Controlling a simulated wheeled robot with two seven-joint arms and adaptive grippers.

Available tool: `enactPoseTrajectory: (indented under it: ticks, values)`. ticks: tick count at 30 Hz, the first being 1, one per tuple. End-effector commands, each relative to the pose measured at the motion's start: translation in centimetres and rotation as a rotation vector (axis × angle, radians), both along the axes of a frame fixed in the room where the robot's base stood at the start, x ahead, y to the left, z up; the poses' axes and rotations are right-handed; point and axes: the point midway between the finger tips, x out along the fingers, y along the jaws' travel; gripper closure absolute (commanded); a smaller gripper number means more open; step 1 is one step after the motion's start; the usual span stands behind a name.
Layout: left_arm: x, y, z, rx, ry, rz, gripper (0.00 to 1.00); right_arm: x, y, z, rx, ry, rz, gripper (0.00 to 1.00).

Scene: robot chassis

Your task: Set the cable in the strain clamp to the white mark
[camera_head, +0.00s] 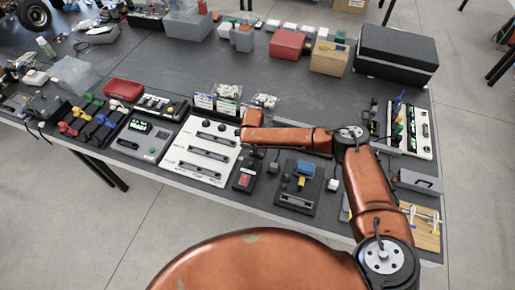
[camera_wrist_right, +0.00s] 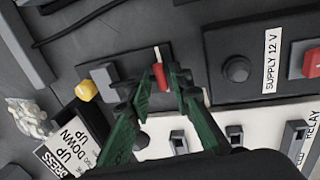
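In the right wrist view, my right gripper (camera_wrist_right: 160,85) has its two green fingers on either side of a small red piece (camera_wrist_right: 160,76). I cannot tell whether the fingers press on it. The red piece stands at a dark base (camera_wrist_right: 132,72), beside a grey block (camera_wrist_right: 103,76) and a yellow knob (camera_wrist_right: 87,90). This may be the strain clamp. A dark cable (camera_wrist_right: 78,25) runs behind it. I cannot make out a white mark on the cable. In the head view my right arm crosses the table from the right and hides this spot. My left gripper is not in view.
A white switch panel (camera_head: 181,155) lies left of my right arm's end, with label cards (camera_head: 203,101) behind it. A box labelled SUPPLY 12 V (camera_wrist_right: 220,85) has a black knob and red button. A dark fixture with a blue part (camera_head: 305,168) is near the front edge.

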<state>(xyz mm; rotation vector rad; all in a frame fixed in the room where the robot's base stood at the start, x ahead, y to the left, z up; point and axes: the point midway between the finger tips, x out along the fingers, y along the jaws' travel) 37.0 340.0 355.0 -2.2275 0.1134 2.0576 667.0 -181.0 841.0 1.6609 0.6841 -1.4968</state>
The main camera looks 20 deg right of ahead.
Motion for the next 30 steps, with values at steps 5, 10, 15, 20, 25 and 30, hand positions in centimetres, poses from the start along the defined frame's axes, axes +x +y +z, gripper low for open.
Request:
enactPoseTrajectory:
  ticks: [5, 10, 15, 20, 25, 30]
  values:
    - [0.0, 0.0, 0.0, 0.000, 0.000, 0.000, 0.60, 0.0, 0.0, 0.0, 0.000, 0.000, 0.000, 0.73]
    - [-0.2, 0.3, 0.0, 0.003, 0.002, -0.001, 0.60, 0.0, 0.0, 0.1, -0.001, -0.001, 0.000, 0.73]
    - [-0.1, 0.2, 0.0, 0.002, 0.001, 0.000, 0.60, -0.1, 0.2, 1.6, 0.001, -0.002, 0.000, 0.73]
    - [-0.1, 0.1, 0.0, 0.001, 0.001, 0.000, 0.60, -0.6, 0.5, 4.7, 0.001, -0.003, 0.001, 0.73]
    - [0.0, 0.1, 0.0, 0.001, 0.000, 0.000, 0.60, -1.3, 0.9, 8.1, 0.001, -0.002, 0.000, 0.73]
    - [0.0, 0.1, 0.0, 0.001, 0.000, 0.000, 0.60, -1.7, 1.2, 10.6, 0.000, -0.001, 0.000, 0.73]
